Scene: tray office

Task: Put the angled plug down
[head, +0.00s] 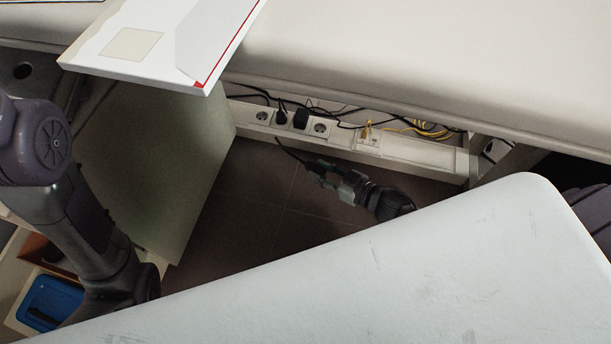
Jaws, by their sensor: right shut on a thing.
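My right gripper (332,177) is in the middle of the view, low in front of the white socket channel (345,141). It is shut on the angled plug (317,168), a small dark piece at its fingertips. A thin black cable leads from there up and left towards the channel. The plug is apart from the sockets, over the dark tiled floor. Its exact shape is hard to tell, dark on dark. My left arm comes in at the left, but its gripper does not show.
A black plug (281,117) and a black adapter (300,118) sit in the channel. Yellow cables (420,127) lie to the right. A greenish panel (165,165) stands left. A large pale surface (420,270) fills the front. Dark floor (250,200) is clear between them.

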